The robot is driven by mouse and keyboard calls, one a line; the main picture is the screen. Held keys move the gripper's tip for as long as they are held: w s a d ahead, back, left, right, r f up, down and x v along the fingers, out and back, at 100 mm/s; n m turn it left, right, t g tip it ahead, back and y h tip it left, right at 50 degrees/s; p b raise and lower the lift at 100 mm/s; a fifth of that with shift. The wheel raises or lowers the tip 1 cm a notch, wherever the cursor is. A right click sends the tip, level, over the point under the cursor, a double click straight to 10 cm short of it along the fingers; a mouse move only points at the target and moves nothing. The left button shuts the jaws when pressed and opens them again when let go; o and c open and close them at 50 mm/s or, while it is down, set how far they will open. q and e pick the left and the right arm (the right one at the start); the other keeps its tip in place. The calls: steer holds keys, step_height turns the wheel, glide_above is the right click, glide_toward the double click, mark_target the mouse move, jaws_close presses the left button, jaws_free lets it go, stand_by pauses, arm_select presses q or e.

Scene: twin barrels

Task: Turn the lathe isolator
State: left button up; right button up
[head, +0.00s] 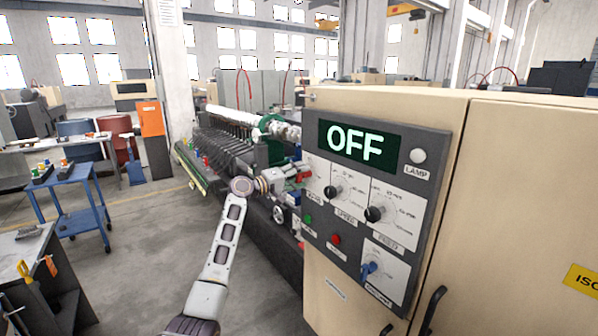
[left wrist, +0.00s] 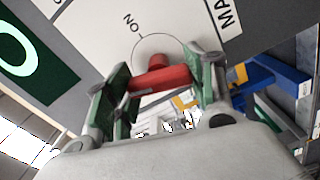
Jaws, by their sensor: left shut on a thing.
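The isolator is a red handle (left wrist: 160,79) on the grey control panel (head: 436,170). It also shows in the head view as a small red piece (head: 304,175) at the panel's left side, partly covered by my gripper. My left gripper (head: 295,183) is shut on it, with a green-padded finger at each end of the red bar in the left wrist view (left wrist: 164,84). An ON mark (left wrist: 131,19) is printed beside the handle's round dial. The panel display (head: 354,144) reads OFF. The lamp (head: 418,156) looks pale. My right gripper is not in view.
The beige cabinet (head: 490,200) fills the right side. Speed (head: 333,192) and feed (head: 374,214) knobs, green and red buttons and a blue selector (head: 370,269) are near the handle. The lathe (head: 235,160) stands behind. A blue cart (head: 75,205) is at left, with open floor between.

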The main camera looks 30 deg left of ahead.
arm_select(q)
steer(key=n+p, duration=0.1)
steer(key=n, duration=0.1)
steer(key=shift+n+p, duration=0.3)
steer(key=shift+p, duration=0.05)
steer(key=shift+n, duration=0.5)
steer(key=o, duration=1)
steer(key=shift+a+f, duration=0.1)
steer(key=shift+s, duration=0.1)
steer(key=shift+v, duration=5.9)
